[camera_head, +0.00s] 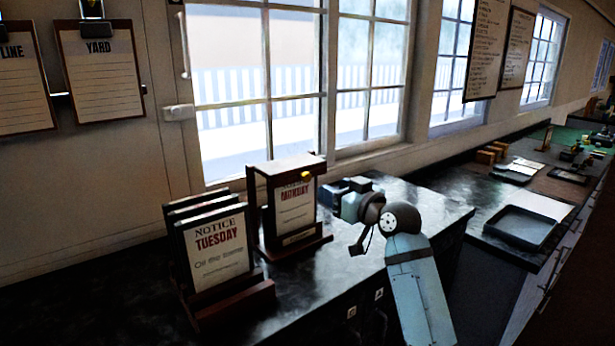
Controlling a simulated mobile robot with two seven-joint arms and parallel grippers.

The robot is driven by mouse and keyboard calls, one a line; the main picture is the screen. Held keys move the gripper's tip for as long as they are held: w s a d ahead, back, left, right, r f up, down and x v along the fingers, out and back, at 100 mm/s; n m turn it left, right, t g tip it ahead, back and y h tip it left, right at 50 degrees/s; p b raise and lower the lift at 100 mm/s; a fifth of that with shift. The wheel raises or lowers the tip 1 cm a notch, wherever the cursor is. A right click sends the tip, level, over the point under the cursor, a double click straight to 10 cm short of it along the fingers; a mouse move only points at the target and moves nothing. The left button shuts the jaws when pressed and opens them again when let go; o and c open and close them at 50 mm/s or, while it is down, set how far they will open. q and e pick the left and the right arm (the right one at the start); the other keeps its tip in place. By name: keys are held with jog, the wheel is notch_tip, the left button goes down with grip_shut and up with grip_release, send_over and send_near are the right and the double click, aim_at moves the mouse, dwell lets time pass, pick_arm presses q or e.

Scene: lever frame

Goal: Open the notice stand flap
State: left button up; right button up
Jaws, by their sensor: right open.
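The notice stand (254,210) is a dark wooden frame on the black counter. It has a flat top and a stepped base. A white card (295,210) with red lettering shows upright in its front. A small yellow knob (306,175) sits near the card's upper right, at the front under the top edge; I cannot tell exactly which part is the flap. My right gripper (343,188) is just right of the stand, open, apart from the knob, with nothing seen in it. Its far finger is partly hidden by the blue-grey hand. My left gripper is not in view.
A wooden rack (236,297) with several notice cards, the front one reading "NOTICE TUESDAY" (216,247), stands left of the stand. Windows rise behind the counter (310,275). A dark tray (520,228) lies farther right. Clipboards (100,75) hang on the left wall.

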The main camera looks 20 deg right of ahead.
aim_at(308, 177)
jog(key=p+x, duration=0.1)
jog(key=x, duration=0.9)
jog(key=shift+f, duration=0.1)
jog(key=shift+c, duration=0.4)
grip_shut()
